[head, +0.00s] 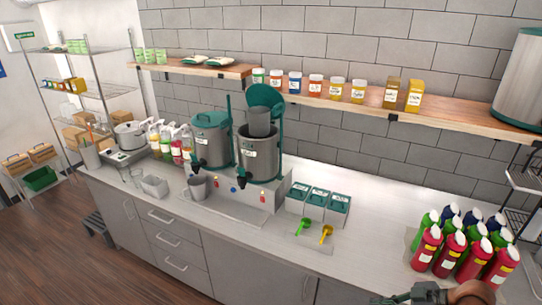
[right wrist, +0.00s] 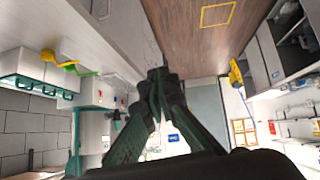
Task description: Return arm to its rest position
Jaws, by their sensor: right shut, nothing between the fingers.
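My right gripper (head: 405,298) shows at the bottom edge of the head view, right of centre, in front of the counter's front edge and below the bottles. In the right wrist view its two dark green fingers meet at their tips (right wrist: 157,76); it is shut with nothing between them. Most of the right arm is outside the head view. My left gripper is not in view.
Red, green and blue bottles (head: 467,248) stand on the counter (head: 365,268) at the right, close to my gripper. Two steel dispensers (head: 258,155), green-lidded boxes (head: 318,200), and green and yellow scoops (head: 327,233) are further left. A wooden shelf (head: 450,105) runs above.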

